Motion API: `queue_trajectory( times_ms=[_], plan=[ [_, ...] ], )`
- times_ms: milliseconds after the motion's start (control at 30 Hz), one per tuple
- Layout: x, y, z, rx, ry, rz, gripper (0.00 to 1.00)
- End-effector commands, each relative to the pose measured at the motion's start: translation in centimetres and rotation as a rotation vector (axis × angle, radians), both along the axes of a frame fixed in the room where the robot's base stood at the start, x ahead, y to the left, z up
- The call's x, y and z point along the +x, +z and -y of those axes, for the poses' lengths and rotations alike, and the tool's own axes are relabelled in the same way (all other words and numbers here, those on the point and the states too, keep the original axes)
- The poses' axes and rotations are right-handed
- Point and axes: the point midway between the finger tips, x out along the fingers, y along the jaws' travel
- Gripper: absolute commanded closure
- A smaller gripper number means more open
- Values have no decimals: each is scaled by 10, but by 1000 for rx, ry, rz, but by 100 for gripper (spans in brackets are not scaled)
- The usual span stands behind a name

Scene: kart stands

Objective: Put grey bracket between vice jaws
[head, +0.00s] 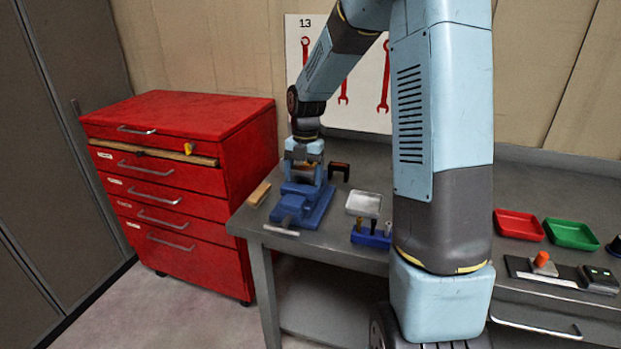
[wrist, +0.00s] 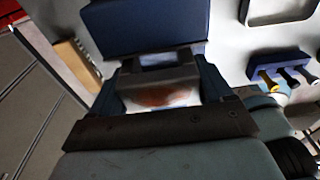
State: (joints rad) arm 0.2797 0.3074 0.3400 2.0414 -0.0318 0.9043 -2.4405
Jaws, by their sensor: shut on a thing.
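The blue vice (head: 302,208) stands on the left part of the grey bench, its handle towards the front edge. My gripper (head: 304,178) points down directly over the vice. In the wrist view my gripper (wrist: 160,78) is shut on the grey bracket (wrist: 158,80), a dark grey piece with an opening, held between the two fingers. A blue part of the vice (wrist: 140,28) shows just beyond the bracket. The fingers and bracket hide the gap between the jaws, so I cannot tell whether the bracket is inside it or above it.
A wooden block (head: 259,193) lies left of the vice. A dark U-shaped piece (head: 340,170) stands behind it on the right. A white tray (head: 363,204) and a blue holder with several tools (head: 371,237) are to the right. A red drawer cabinet (head: 180,180) stands left of the bench.

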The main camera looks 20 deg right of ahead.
Motion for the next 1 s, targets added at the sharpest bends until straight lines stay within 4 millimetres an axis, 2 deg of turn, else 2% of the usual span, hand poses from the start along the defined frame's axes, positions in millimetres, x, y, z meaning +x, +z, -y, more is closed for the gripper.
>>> queue_trajectory(
  times_ms=[100, 400, 433, 633, 867, 1000],
  plan=[
    [0, -9, 0, 0, 1, 0, 69],
    [0, -10, 0, 0, 1, 0, 69],
    [0, -11, 0, 0, 1, 0, 20],
    [0, -10, -1, 0, 1, 0, 1],
    [0, -10, -1, 0, 1, 0, 0],
    [1, -3, -1, 0, 1, 1, 0]
  ],
)
